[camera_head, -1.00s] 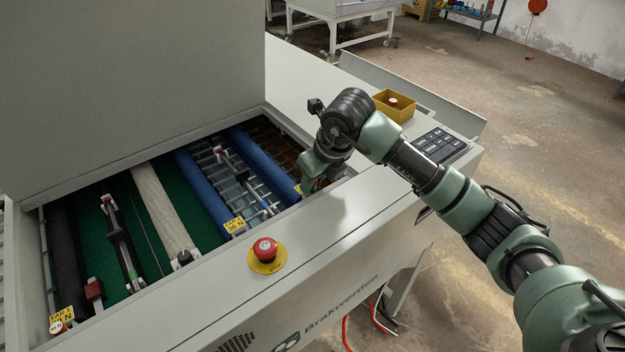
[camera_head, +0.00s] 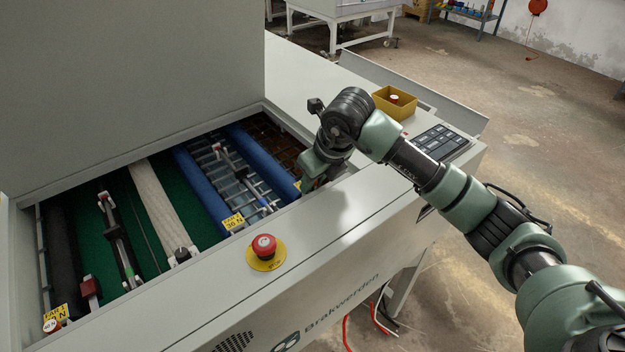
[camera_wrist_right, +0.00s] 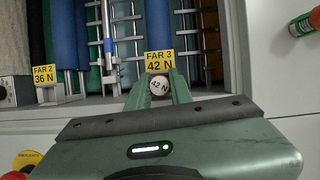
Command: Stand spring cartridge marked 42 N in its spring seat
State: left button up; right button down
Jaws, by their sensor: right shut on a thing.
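The spring cartridge marked 42 N shows its round white end in the right wrist view (camera_wrist_right: 159,86), between the fingers of my right gripper (camera_wrist_right: 158,90). The gripper is shut on it. The yellow label FAR 3 42 N (camera_wrist_right: 159,61) stands directly beyond the cartridge. The spring seat is hidden under the cartridge and fingers, so I cannot tell whether the cartridge is seated. In the head view my right gripper (camera_head: 308,184) reaches down at the right end of the open machine bay, and the cartridge is hidden there. My left gripper is in neither view.
The machine's raised front rim (camera_head: 340,215) runs below the gripper, with a red stop button (camera_head: 264,246) on it. Blue rollers (camera_head: 262,160) and metal bars fill the bay. A yellow bin (camera_head: 395,103) and keypad (camera_head: 441,143) sit to the right.

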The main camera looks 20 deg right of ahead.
jog(key=shift+f, duration=0.25)
